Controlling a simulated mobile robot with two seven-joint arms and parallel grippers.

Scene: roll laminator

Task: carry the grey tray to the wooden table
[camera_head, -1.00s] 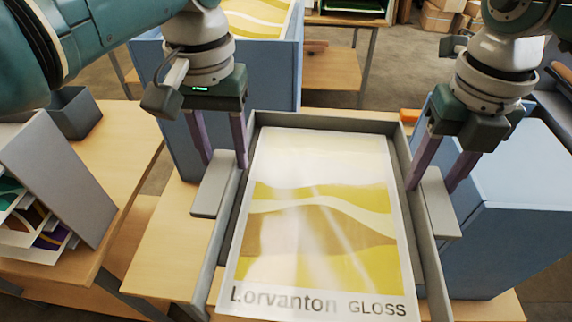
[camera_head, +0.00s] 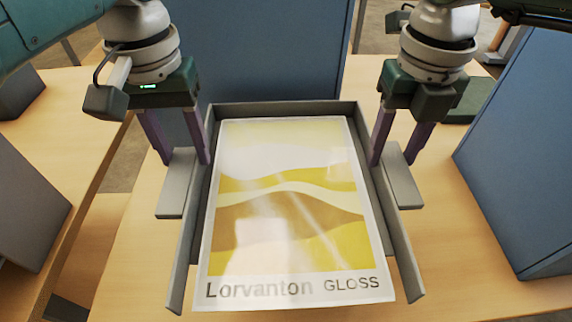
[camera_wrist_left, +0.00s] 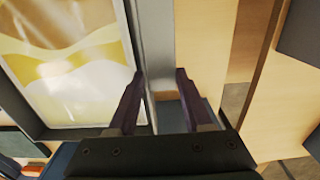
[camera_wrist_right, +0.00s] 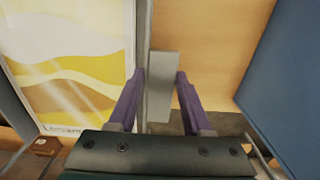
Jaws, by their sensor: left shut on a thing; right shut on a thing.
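The grey tray (camera_head: 290,108) is in the middle of the head view, with a printed yellow and white sheet (camera_head: 290,205) lying in it, lettered "Lorvanton GLOSS". My left gripper (camera_head: 187,158) is shut on the tray's left side handle, and my right gripper (camera_head: 394,164) is shut on its right side handle. Both wrist views show the fingers on either side of the handle, at the left gripper (camera_wrist_left: 160,76) and the right gripper (camera_wrist_right: 160,74). The tray is over the wooden table (camera_head: 450,230); I cannot tell whether it touches the top.
A tall blue panel or box (camera_head: 275,50) stands behind the tray. Another blue box (camera_head: 525,150) stands to the right. A second wooden surface (camera_head: 75,115) with a grey box (camera_head: 25,210) is at the left, across a gap. Bare tabletop shows right of the tray.

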